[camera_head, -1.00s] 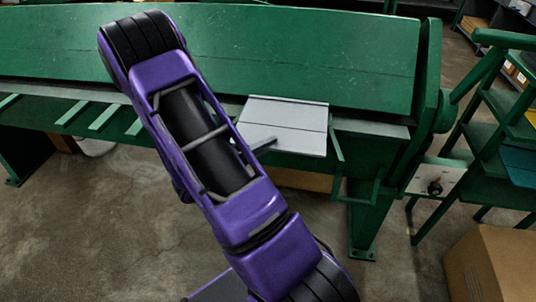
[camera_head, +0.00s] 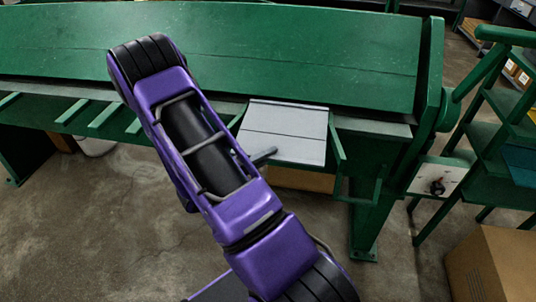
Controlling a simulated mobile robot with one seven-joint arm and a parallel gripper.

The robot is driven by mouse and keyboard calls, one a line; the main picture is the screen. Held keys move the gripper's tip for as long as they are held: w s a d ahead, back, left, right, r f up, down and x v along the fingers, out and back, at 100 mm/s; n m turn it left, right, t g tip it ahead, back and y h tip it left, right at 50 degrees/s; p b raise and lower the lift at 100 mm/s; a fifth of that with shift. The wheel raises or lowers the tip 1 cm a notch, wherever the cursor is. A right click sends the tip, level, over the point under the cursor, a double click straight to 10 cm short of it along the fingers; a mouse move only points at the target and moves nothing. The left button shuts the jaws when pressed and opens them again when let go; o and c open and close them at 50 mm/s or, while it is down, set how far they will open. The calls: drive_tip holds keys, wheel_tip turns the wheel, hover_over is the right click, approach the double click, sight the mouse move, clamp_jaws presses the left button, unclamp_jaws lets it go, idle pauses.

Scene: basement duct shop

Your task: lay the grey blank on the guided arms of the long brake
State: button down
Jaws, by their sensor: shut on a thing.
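The grey blank (camera_head: 290,122) is a flat, pale sheet with a dark line across it. It shows right of my purple arm, at the front of the green long brake (camera_head: 300,45). Green guided arms show at the left (camera_head: 72,112) and one at the blank's right edge (camera_head: 337,140). The blank overlaps the arm area in the picture; I cannot tell whether it rests on the arms or is just above them. Only a grey tip of my gripper (camera_head: 264,155) shows at the blank's lower left, shut on it; my arm hides the rest.
A green rack (camera_head: 500,135) stands at the right, close to the brake's end. A cardboard box (camera_head: 495,265) is on the floor at lower right. Another brown box (camera_head: 300,181) is under the brake. Bare concrete floor is open at lower left.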

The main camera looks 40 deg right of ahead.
drive_tip(key=c, duration=1)
unclamp_jaws()
drive_tip(key=shift+f, duration=0.55)
drive_tip(key=shift+o, duration=0.4)
drive_tip(key=shift+r, duration=0.1)
drive_tip(key=shift+r, duration=0.55)
drive_tip(key=a+p, duration=0.1)
drive_tip(key=a, duration=1.1)
drive_tip(key=shift+w, duration=0.15)
drive_tip(key=shift+r, duration=0.1)
